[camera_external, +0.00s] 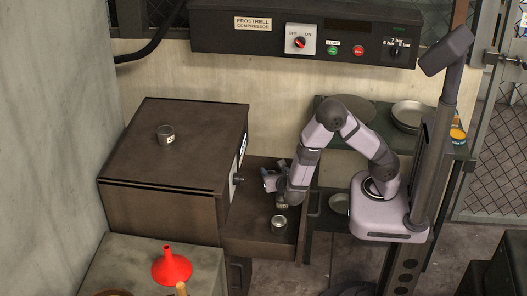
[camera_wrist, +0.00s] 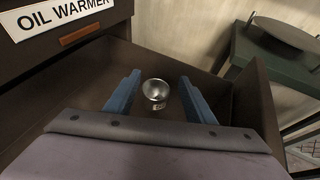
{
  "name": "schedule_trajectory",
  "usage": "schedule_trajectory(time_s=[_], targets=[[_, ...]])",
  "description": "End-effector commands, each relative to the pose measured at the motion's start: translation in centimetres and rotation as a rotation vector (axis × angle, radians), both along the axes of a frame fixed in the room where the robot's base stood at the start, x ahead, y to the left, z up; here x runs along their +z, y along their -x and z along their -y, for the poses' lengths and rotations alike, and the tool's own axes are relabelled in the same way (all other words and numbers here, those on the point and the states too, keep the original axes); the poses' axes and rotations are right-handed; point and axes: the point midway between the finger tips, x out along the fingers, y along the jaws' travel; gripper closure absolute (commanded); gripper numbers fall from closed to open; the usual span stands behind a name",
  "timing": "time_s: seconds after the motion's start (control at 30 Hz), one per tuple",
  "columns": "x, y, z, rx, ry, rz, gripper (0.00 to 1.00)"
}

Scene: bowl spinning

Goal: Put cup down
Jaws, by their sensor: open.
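My gripper (camera_external: 270,182) is inside the open drawer (camera_external: 250,240). In the wrist view my gripper (camera_wrist: 160,78) has its two blue fingers spread wide, with a small metal cup (camera_wrist: 156,92) seen between them. That cup appears upright and apart from both fingers. In the external view one metal cup (camera_external: 279,223) stands in the front part of the drawer. I cannot tell whether it is the one in the wrist view. Another metal cup (camera_external: 165,135) stands on top of the brown cabinet (camera_external: 190,115).
The oil warmer sign (camera_wrist: 62,14) is on the cabinet face beside the drawer. A green shelf (camera_external: 455,148) with pans (camera_external: 410,115) stands at the back right. A red funnel (camera_external: 172,267) stands on the grey bench at the front left. The drawer's walls surround my gripper.

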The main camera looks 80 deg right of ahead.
Motion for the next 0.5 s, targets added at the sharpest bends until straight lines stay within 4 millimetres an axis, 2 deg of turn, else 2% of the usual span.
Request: schedule_trajectory(time_s=[0.03,0.2,0.5], targets=[[1.0,0.0,0.0,-0.002,-0.003,0.005,0.51],[3.3,0.0,0.1,-0.001,-0.002,0.002,0.51],[5.2,0.0,0.1,-0.001,0.0,0.0,0.51]])
